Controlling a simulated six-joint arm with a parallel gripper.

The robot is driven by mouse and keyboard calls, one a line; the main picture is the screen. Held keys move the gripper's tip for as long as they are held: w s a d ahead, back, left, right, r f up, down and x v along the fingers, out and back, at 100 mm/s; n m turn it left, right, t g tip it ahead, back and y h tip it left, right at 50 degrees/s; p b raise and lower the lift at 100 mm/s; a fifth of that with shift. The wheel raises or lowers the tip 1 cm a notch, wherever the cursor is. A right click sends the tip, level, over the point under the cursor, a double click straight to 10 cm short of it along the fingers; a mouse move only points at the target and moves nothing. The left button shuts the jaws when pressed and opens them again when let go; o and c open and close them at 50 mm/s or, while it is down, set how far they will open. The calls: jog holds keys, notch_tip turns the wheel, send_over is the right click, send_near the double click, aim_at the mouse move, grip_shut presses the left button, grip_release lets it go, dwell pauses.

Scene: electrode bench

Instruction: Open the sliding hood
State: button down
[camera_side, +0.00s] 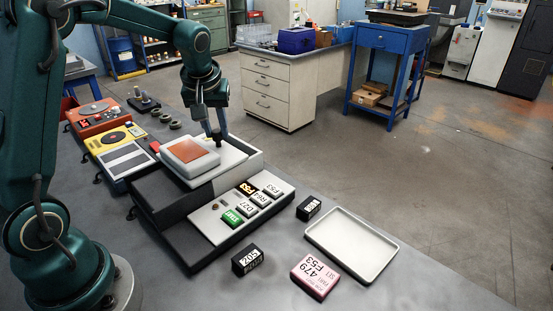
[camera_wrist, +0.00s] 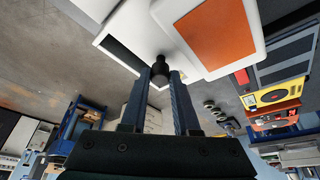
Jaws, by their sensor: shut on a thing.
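The hood (camera_side: 190,157) is a white block with an orange top panel, on the white upper part of a dark-based instrument (camera_side: 172,203). My gripper (camera_side: 218,138) is at its far right side, fingers pointing down. In the wrist view the fingers (camera_wrist: 161,78) are closed around a small black knob (camera_wrist: 160,65) beside the white hood (camera_wrist: 246,62). A dark gap shows next to a white edge left of the knob. How the knob joins the hood is hidden by the fingers.
The instrument's front panel holds several labelled tiles (camera_side: 248,188). An empty white tray (camera_side: 352,244), a pink box (camera_side: 314,276) and two black labelled blocks, one here (camera_side: 247,260), lie on the bench in front. Yellow (camera_side: 116,138) and red (camera_side: 95,117) devices stand behind left.

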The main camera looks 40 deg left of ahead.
aim_at(188, 149)
jog(key=s, duration=0.7)
jog(key=shift+s+r, duration=0.15)
jog(key=shift+s, duration=0.1)
jog(key=shift+a, duration=0.1)
jog(key=c, duration=0.7)
grip_release()
jog(key=shift+o, duration=0.2)
jog(key=shift+v, duration=2.55)
